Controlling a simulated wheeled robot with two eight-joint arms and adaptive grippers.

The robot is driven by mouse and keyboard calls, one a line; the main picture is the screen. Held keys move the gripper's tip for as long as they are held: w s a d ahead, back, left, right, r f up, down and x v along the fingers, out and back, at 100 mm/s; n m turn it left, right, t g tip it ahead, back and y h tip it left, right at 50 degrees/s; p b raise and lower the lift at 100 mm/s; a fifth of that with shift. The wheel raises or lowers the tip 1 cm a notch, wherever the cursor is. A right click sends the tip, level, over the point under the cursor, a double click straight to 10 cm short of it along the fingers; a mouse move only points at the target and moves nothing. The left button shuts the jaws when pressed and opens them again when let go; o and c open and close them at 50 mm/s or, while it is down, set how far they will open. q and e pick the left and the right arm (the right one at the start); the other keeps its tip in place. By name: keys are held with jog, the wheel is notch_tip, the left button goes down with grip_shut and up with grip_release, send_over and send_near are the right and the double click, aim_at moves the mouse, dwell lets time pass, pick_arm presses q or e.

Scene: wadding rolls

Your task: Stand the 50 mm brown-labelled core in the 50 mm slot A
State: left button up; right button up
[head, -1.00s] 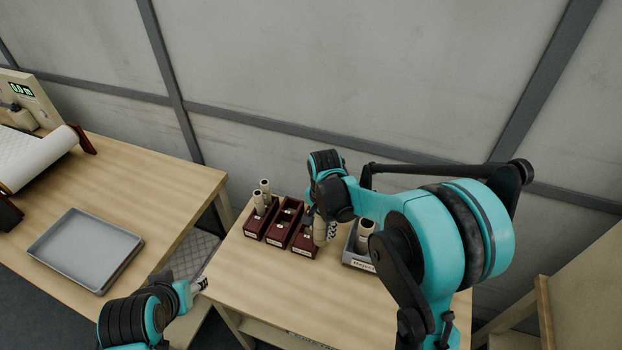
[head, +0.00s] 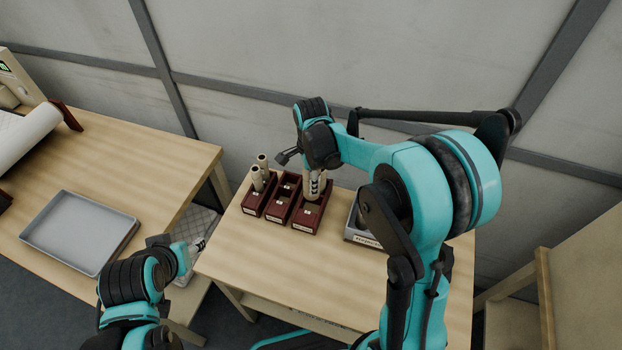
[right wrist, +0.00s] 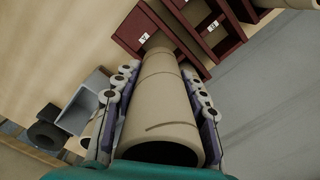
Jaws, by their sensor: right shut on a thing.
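My right gripper (head: 316,182) is shut on a beige core (head: 312,188), held over the rightmost of three dark red slotted blocks (head: 306,218). In the right wrist view the core (right wrist: 165,100) lies between both finger pads, its open near end facing the camera. Its far end meets the block with a white letter label (right wrist: 144,39), which looks like an upside-down A. I cannot tell how far it is in the slot, and no brown label is clear. My left gripper (head: 201,244) is empty, low beside the table's left edge; its jaws are too small to judge.
Two cores (head: 259,175) stand in the leftmost block (head: 253,205). The middle block (head: 280,207) looks empty. A grey labelled bin (head: 360,238) stands right of the blocks, partly hidden by my arm. A grey tray (head: 75,262) lies on the left table. The table front is clear.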

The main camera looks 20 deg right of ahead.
aim_at(311, 199)
jog(key=shift+f+b, duration=3.15)
jog(key=shift+f, duration=1.2)
jog(key=shift+s+f, duration=0.15)
jog(key=o, duration=1.1)
jog(key=shift+f, duration=0.1)
jog(key=shift+o, duration=0.8)
